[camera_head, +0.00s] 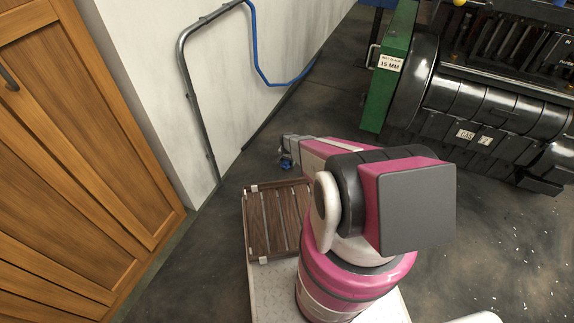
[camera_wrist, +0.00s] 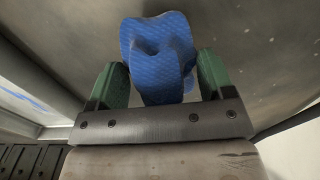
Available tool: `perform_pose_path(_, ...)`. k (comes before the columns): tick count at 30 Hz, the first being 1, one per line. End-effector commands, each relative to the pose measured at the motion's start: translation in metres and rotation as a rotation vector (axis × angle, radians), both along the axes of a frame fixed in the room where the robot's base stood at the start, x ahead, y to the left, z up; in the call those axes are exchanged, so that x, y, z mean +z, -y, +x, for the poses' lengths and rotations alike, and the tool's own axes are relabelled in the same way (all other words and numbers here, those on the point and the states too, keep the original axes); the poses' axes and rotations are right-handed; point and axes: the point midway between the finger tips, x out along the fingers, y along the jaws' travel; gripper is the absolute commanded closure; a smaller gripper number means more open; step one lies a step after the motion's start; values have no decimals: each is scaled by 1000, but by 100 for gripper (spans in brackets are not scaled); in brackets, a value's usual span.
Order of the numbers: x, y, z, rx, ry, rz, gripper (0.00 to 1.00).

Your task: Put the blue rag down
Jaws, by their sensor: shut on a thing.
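The blue rag (camera_wrist: 160,62) is bunched up between the two green fingers of my gripper (camera_wrist: 160,80) in the wrist view. The fingers are shut on it, and its upper part spreads out beyond the fingertips. In the head view my gripper (camera_head: 287,160) is small and lies past my arm, above the floor near the white wall. Much of the gripper is hidden by the arm.
A brown slatted wooden tray (camera_head: 275,222) lies near my base. A wooden cabinet (camera_head: 70,150) stands at the left. A grey bent pipe (camera_head: 184,80) and blue hose (camera_head: 262,70) run along the wall. A large black and green machine (camera_head: 450,95) stands at the right. Bare floor (camera_head: 480,240) shows at the right.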

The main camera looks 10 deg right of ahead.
Motion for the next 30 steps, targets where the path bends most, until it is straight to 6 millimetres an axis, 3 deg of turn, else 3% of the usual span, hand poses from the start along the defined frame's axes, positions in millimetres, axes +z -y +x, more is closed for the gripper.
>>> perform_pose_path(6,-30,0,2,0,0,0,44)
perform_pose_path(18,-34,-1,1,0,0,0,44)
perform_pose_path(19,-34,-1,0,0,0,0,19)
perform_pose_path(21,-34,-1,0,0,0,0,0)
perform_pose_path(30,-31,-1,0,0,0,0,0)
